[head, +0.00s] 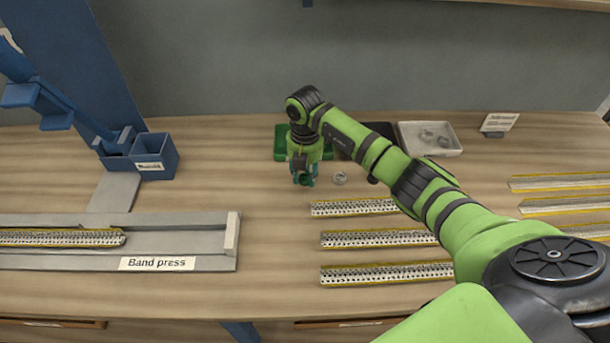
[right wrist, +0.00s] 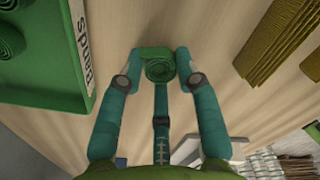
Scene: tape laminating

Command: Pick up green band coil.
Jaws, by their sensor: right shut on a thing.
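The green band coil (right wrist: 160,68) is a rolled dark green strip with a short loose end. It sits between the two teal fingertips of my right gripper (right wrist: 158,70), which is shut on it. In the head view my right gripper (head: 303,181) points down over the bench, just in front of the green tray (head: 280,153); the coil is small and dark there. I cannot tell whether the coil touches the bench. Another green coil (right wrist: 10,38) lies in the green tray, which also shows in the right wrist view (right wrist: 62,105). My left gripper is not in view.
A pale coil (head: 340,178) lies just right of my gripper. A dark tray (head: 376,130) and white tray (head: 445,150) stand behind my right arm. Several yellow-edged strips (head: 385,272) lie in front. The band press (head: 190,262) is at left.

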